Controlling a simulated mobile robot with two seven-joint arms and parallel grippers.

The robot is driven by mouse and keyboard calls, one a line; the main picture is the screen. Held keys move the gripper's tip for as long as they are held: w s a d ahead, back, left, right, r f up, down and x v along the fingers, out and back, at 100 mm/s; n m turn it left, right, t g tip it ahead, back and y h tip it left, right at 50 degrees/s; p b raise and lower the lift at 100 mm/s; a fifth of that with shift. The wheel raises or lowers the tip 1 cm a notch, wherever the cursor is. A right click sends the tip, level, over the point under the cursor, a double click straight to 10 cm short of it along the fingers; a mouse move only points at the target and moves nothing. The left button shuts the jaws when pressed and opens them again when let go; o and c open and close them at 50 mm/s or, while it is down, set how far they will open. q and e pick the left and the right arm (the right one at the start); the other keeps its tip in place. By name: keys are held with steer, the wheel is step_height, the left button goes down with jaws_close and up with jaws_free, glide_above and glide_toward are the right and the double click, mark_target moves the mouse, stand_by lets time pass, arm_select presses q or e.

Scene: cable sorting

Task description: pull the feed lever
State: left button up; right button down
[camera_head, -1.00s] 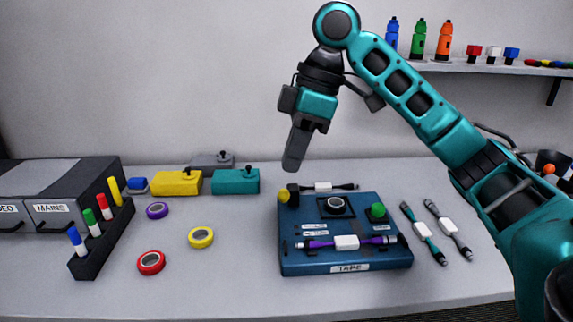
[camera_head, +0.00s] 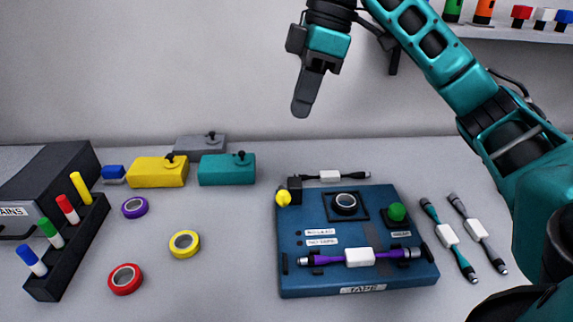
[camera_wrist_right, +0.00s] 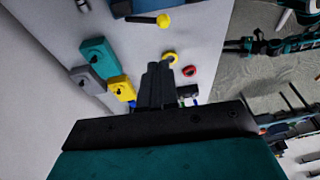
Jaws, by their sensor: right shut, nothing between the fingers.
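The blue tape machine (camera_head: 300,270) stands on the table with a label reading TAPE on its front. At its back left corner is a lever with a yellow ball knob (camera_head: 283,198) and a black mount (camera_head: 294,184). In the right wrist view the knob (camera_wrist_right: 163,20) sits at the end of a black rod, apart from the fingers. My right gripper (camera_head: 302,108) is shut and empty, pointing down, above and behind the lever in the head view. Its fingers (camera_wrist_right: 155,72) also show in the wrist view. My left gripper is out of view.
A purple-ended cable (camera_head: 360,257) lies across the machine's front, near a green button (camera_head: 397,211). A dark cable (camera_head: 330,176) lies behind it. Two cables (camera_head: 447,234) lie to the right. Teal (camera_head: 227,171) and yellow (camera_head: 157,173) boxes stand left.

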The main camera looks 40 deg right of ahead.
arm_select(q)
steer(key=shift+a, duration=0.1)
arm_select(e)
steer(key=b, duration=0.3)
glide_above(286, 192)
steer(key=d, duration=0.2)
step_height(286, 192, down, 6)
steer(key=b+x, duration=0.1)
steer(key=x, duration=0.5)
steer(key=shift+w+f, duration=0.1)
steer(key=shift+f, duration=0.25)
steer(key=shift+f+b, duration=0.35)
steer(key=shift+f, duration=0.15)
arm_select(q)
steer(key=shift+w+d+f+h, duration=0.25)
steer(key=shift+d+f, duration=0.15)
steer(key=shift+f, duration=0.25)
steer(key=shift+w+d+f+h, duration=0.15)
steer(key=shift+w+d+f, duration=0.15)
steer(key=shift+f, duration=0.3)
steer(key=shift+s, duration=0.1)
